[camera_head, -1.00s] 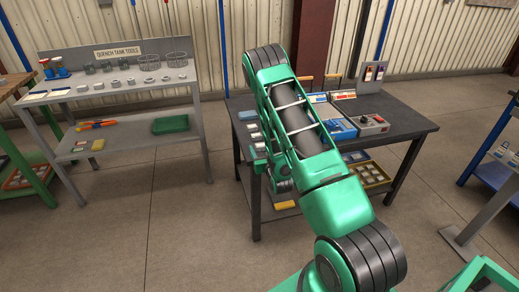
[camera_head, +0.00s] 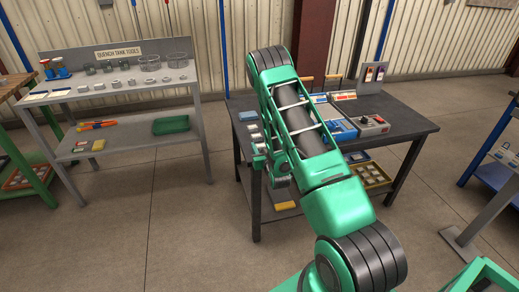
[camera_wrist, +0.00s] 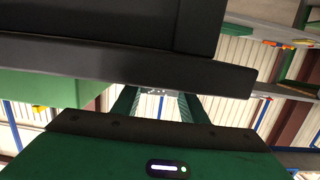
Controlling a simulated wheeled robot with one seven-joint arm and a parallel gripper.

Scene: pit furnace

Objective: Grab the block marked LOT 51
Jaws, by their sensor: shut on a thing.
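My gripper (camera_head: 279,180) hangs at the near left side of the dark worktable (camera_head: 405,122), largely hidden by my own forearm in the head view. In the wrist view its two green fingers (camera_wrist: 156,98) reach away from the palm. A small grey piece (camera_wrist: 155,92) shows between their tips. The jaws are shut on it, but no marking on it can be read. Several small pale blocks (camera_head: 253,128) lie along the table's left end. I cannot read LOT 51 on any of them.
A blue case (camera_head: 341,129) and a grey control box (camera_head: 371,125) with a red knob stand on the worktable. A yellow tray (camera_head: 375,174) sits on its lower shelf. The quench tool bench (camera_head: 120,88) stands to the left, with clear floor (camera_head: 190,220) between.

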